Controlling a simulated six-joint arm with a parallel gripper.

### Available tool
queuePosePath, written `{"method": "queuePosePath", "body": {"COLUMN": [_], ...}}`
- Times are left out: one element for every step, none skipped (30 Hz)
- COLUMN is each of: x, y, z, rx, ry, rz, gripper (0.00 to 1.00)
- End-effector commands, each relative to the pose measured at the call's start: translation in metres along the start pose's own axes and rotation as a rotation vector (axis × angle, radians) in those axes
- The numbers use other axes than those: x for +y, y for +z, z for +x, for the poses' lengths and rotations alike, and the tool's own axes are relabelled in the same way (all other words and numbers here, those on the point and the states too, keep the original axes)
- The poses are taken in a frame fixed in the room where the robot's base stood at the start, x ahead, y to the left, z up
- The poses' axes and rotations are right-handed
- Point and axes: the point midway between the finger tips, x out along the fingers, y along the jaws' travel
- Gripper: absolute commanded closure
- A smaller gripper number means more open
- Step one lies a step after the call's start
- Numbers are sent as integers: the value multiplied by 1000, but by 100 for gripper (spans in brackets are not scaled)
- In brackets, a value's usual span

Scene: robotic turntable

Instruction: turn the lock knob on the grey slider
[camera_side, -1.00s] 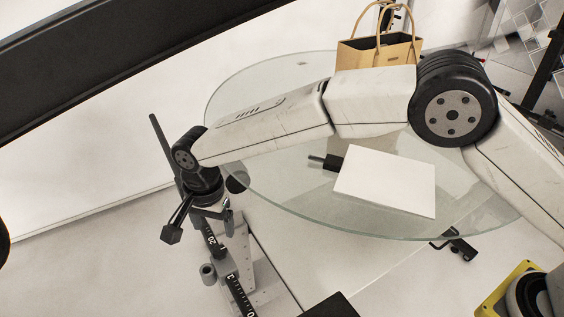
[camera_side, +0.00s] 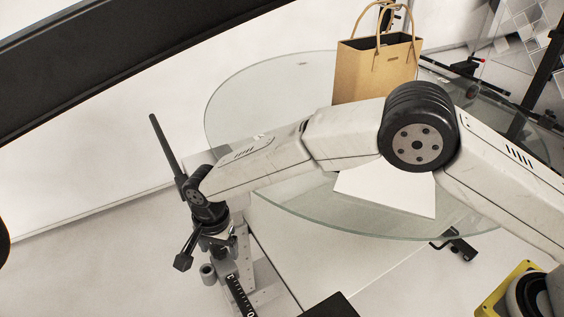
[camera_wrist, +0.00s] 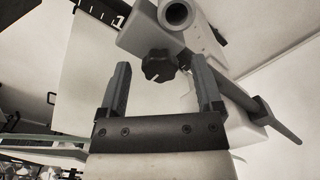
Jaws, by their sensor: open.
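The lock knob (camera_wrist: 158,67) is dark and lobed, with a pale mark on its lower edge. In the wrist view it sits on the light grey slider (camera_wrist: 134,40), which also carries a round tube end. My gripper (camera_wrist: 159,62) is open, one finger left and one right of the knob, with gaps on both sides. I cannot tell how deep the knob lies between the fingertips. In the side view my gripper (camera_side: 222,246) points down at the slider, low left of the glass table. The knob cannot be made out there.
A scale strip with numbers (camera_side: 240,297) runs beside the slider. A round glass tabletop (camera_side: 235,90) holds a white sheet (camera_side: 385,190) and a tan paper bag (camera_side: 375,72). A dark rod with a grip (camera_wrist: 272,122) sticks out right of my gripper.

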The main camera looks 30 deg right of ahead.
Motion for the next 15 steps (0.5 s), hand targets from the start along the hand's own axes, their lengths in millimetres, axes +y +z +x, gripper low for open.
{"method": "queuePosePath", "body": {"x": [0, 0, 0, 0, 0, 0, 0, 0, 0, 0, 0, 0, 0, 0, 0], "y": [0, 0, 0, 0, 0, 0, 0, 0, 0, 0, 0, 0, 0, 0, 0], "z": [0, 0, 0, 0, 0, 0, 0, 0, 0, 0, 0, 0, 0, 0, 0], "rx": [0, 0, 0, 0, 0, 0, 0, 0, 0, 0, 0, 0, 0, 0, 0], "ry": [0, 0, -1, 0, 0, 0, 0, 0, 0, 0, 0, 0, 0, 0, 0], "rz": [0, 0, 0, 0, 0, 0, 0, 0, 0, 0, 0, 0, 0, 0, 0], "gripper": [16, 16, 16, 16, 16, 16, 19, 29, 42, 51, 61, 73, 83, 92, 100]}}
